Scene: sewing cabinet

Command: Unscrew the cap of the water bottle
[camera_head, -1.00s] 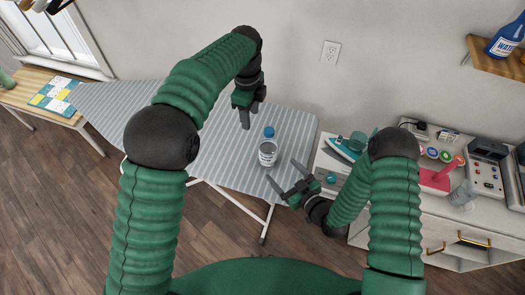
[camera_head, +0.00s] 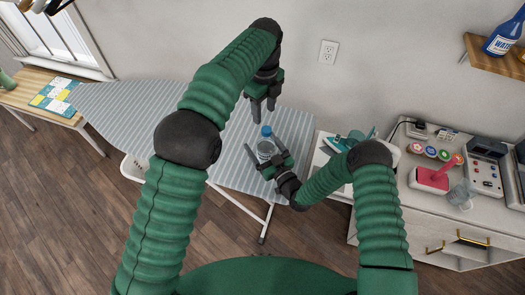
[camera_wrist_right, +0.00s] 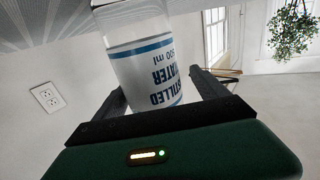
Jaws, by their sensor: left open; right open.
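The water bottle (camera_head: 265,148) stands upright on the striped ironing board (camera_head: 130,110), its blue cap (camera_head: 267,131) on top. In the right wrist view the bottle (camera_wrist_right: 147,70) shows a "distilled water" label and sits between the two fingers. My right gripper (camera_head: 266,158) is open, with its fingers around the bottle's lower body; I cannot tell whether they touch it. My left gripper (camera_head: 262,110) is open and points down, above and slightly behind the cap, apart from it. Part of the bottle's lower body is hidden by the right gripper.
A teal iron (camera_head: 350,142) stands right of the board. A blue bottle (camera_head: 503,38) stands on a wall shelf. The board's left part is clear.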

